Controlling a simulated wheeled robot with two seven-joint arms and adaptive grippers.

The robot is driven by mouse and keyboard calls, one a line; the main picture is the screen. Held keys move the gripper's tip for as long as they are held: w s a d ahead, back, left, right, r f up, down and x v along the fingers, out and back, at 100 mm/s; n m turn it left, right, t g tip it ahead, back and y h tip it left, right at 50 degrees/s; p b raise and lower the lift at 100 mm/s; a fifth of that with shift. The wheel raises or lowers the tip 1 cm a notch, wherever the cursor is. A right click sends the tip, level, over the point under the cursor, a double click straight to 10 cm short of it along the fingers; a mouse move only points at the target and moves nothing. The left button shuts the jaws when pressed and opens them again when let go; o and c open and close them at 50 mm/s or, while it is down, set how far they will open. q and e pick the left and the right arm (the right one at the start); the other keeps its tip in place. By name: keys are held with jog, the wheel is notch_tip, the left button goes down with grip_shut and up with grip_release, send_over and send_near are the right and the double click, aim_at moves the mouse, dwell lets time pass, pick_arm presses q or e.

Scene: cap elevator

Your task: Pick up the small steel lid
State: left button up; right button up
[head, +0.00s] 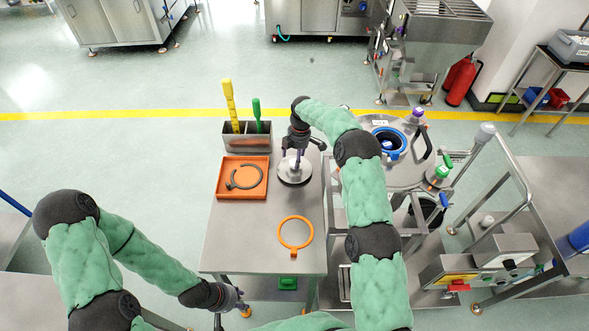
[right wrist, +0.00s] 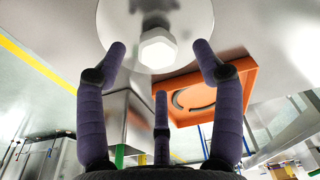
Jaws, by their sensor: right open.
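The small steel lid (head: 294,174) lies flat on the steel table, a round disc with a knob in its middle. In the right wrist view, the lid (right wrist: 185,22) fills the top of the picture, with its pale hexagonal knob (right wrist: 157,50) facing the camera. My right gripper (head: 298,152) is over the lid, pointing down. In the right wrist view, my right gripper (right wrist: 160,62) is open, its three dark fingers spread around the knob with visible gaps. My left gripper (head: 236,299) is low beside the table's front left corner; its fingers are too small to read.
An orange tray (head: 220,191) holding a dark open ring (head: 231,184) is left of the lid. A steel holder (head: 236,142) with yellow and green handles stands behind it. An orange ring (head: 284,239) lies in front. A steel vessel (head: 402,178) stands right of my right arm.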

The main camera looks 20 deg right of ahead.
aim_at(294, 161)
notch_tip(294, 161, down, 4)
jog(key=shift+f, duration=0.15)
jog(key=shift+c, duration=0.3)
grip_shut()
jog(key=shift+w, duration=0.1)
